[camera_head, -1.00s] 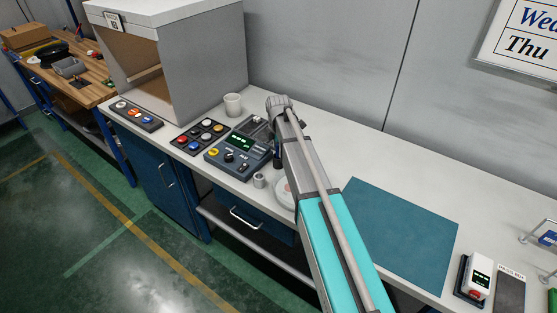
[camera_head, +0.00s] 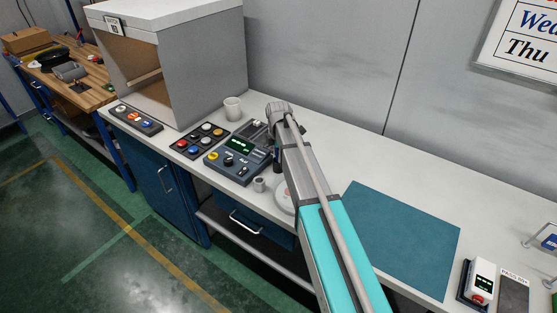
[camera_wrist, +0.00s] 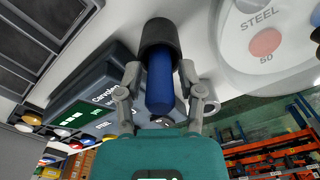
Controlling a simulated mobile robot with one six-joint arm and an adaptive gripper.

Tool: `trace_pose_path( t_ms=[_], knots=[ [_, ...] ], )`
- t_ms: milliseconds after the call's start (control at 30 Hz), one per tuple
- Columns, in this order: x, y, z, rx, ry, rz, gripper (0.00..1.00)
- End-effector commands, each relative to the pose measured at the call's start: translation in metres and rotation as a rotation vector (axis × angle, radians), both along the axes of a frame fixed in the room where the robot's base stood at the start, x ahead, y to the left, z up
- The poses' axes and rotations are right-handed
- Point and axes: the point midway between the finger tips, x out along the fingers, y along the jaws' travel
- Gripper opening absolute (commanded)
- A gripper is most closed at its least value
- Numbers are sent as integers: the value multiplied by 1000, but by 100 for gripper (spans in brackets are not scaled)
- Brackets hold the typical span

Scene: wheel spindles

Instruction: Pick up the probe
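The probe (camera_wrist: 160,84) is a blue cylinder in the middle of the wrist view. Its far end meets a wider black round part (camera_wrist: 158,40); I cannot tell whether that is a holder or part of the probe. My gripper (camera_wrist: 159,72) has one finger on each side of the blue body, with what looks like a narrow gap at each side. It appears open around the probe. In the head view my arm covers most of the gripper and probe; a small dark upright piece (camera_head: 277,160) shows beside the arm.
A grey control unit (camera_head: 239,157) with a green display stands left of the arm. A small grey cup (camera_head: 259,184) and a white round dish marked STEEL (camera_wrist: 246,70) are close by. A teal mat (camera_head: 402,240) lies clear to the right. A white mug (camera_head: 233,107) stands behind.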

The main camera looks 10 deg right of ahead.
Motion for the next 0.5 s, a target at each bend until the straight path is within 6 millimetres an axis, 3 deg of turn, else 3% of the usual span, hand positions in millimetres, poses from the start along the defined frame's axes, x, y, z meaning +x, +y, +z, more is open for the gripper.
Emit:
trace_pose_path(
  t_ms=[33,200,500],
  knots=[
    [0,0,0,0,0,0,30],
    [0,0,0,0,0,0,0],
    [0,0,0,0,0,0,0]
  ],
)
